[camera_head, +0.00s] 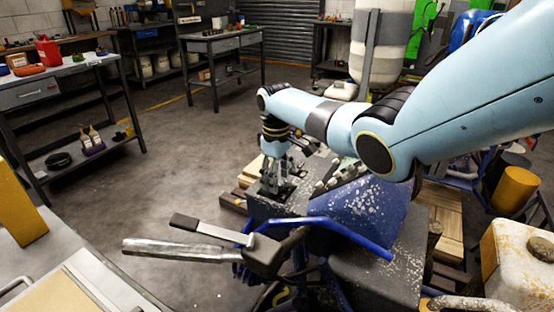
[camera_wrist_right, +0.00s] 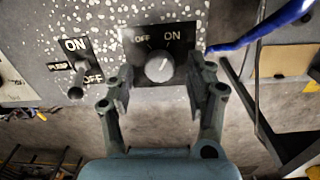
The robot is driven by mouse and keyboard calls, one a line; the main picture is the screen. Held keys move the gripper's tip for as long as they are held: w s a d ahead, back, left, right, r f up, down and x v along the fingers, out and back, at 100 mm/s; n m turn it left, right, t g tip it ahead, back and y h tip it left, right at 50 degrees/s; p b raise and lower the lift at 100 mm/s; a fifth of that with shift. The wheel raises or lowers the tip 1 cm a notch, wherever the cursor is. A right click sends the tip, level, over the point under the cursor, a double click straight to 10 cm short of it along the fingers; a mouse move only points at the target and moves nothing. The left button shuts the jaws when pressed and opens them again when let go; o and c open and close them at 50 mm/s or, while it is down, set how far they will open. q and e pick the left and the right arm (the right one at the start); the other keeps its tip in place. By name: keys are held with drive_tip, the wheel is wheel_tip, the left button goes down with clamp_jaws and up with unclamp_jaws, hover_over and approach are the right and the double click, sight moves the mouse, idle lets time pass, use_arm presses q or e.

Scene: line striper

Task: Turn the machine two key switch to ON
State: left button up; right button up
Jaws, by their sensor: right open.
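The line striper (camera_head: 355,215) is a blue and dark grey machine with white paint specks. In the right wrist view, its speckled panel carries a round grey knob switch (camera_wrist_right: 159,69) on a black plate marked OFF at left and ON at right. Which mark the knob points to is hard to tell. My right gripper (camera_head: 276,183) is over the machine's grey box in the head view, where the switch cannot be made out. In the wrist view the right gripper (camera_wrist_right: 160,84) is open, its fingers on either side of the knob, apart from it. My left gripper is out of view.
A lever switch (camera_wrist_right: 76,91) labelled PUMP, ON and OFF is left of the knob. A blue tube (camera_wrist_right: 262,30) runs at the right. The handlebar grip (camera_head: 185,250) sticks out left. A workbench (camera_head: 60,80) stands at left; the floor between is clear.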

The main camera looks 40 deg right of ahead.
wheel_tip(320, 180, up, 11)
drive_tip(key=shift+a+f, duration=0.15)
drive_tip(key=shift+f, duration=0.05)
idle(0.6)
